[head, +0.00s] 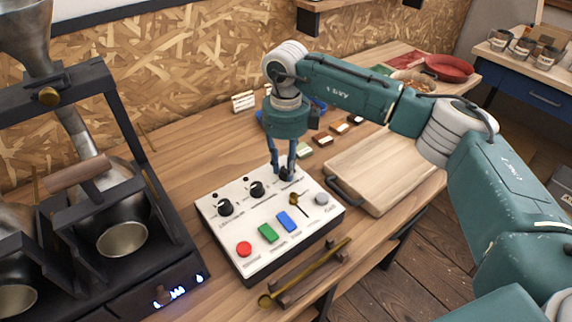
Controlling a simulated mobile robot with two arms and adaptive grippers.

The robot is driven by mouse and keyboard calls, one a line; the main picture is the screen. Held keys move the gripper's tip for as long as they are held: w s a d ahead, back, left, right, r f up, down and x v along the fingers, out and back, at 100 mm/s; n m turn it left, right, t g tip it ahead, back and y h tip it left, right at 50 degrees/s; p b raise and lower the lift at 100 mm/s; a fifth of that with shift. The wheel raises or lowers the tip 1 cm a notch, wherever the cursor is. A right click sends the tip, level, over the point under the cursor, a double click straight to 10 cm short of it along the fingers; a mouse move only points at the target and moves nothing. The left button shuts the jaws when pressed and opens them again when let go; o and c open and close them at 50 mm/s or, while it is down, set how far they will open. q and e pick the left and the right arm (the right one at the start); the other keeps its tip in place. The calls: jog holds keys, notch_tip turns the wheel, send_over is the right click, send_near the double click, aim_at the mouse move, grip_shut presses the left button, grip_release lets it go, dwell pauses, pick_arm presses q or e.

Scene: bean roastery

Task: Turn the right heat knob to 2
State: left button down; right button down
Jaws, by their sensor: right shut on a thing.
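A white control box (228,233) with black sides sits on the wooden table. Its back row has a left black knob (225,208), a middle black knob (257,189) and a right black knob (287,175). My right gripper (284,168) points down over the right knob, its fingers closed around it. The fingers partly cover that knob, and I cannot read its setting. My left gripper is not in view.
The box also has a red button (244,249), a green switch (268,233), a blue switch (287,221), a small brass lever (294,198) and a grey knob (321,199). A wooden board (385,170) lies to the right. A dark roaster (125,200) stands left. A brass scoop (305,273) lies in front.

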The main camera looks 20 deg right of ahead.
jog(key=c, duration=1.4)
grip_release()
notch_tip(320, 180, up, 12)
